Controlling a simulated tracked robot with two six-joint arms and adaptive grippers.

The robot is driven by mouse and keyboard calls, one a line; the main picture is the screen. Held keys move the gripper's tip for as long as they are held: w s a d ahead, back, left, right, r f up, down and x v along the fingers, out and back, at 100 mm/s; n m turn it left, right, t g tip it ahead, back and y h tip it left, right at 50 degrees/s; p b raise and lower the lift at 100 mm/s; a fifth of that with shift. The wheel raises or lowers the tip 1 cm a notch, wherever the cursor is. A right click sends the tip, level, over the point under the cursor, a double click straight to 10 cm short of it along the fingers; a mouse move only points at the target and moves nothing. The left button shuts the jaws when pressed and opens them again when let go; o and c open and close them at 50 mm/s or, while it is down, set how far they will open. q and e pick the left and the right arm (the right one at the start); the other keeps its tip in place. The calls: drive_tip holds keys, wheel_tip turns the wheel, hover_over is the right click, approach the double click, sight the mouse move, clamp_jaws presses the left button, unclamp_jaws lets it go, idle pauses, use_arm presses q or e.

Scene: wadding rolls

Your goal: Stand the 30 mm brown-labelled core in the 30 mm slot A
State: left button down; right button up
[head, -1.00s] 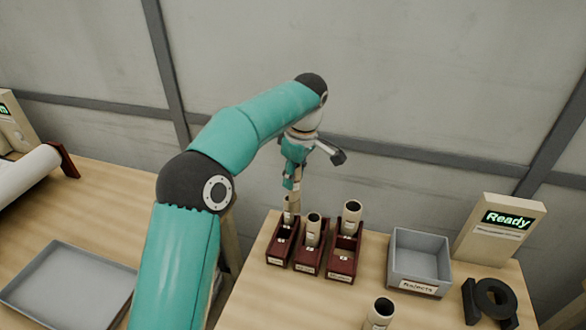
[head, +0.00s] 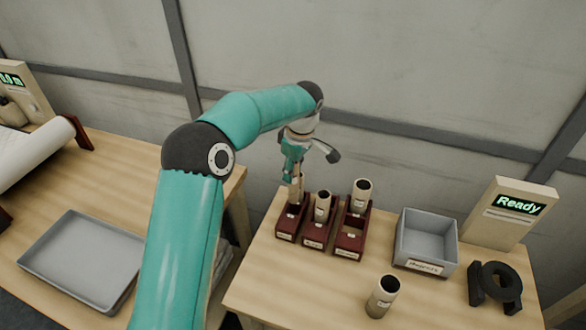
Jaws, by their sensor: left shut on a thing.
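My left gripper (head: 295,180) points down over the leftmost dark red slot block (head: 287,230) and is shut on a slim pale core (head: 296,193). The core is upright, its lower end at the back of that block; whether it touches the bottom is hidden. A second core (head: 322,207) stands in the middle block (head: 314,238), and a wider third core (head: 362,194) stands in the right block (head: 349,244). Another core (head: 382,298) stands alone on the table at the front. Block labels and core label colours are too small to tell. My right gripper is out of view.
A grey rejects bin (head: 426,242) stands right of the blocks. Behind it is a display reading Ready (head: 508,210). A black ring-shaped fixture (head: 497,287) sits at the right. A grey tray (head: 82,262) and a white roll (head: 38,150) are on the left table.

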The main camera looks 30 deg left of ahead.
sight(292, 191)
use_arm(q)
drive_tip(key=shift+f+b, duration=3.1)
drive_tip(key=shift+f, duration=1.1)
drive_tip(key=c, duration=0.8)
unclamp_jaws()
drive_tip(key=r, duration=0.4)
drive_tip(key=d+r, duration=0.1)
drive_tip(key=r, duration=0.6)
drive_tip(key=shift+d+r, duration=0.4)
drive_tip(key=shift+d, duration=0.1)
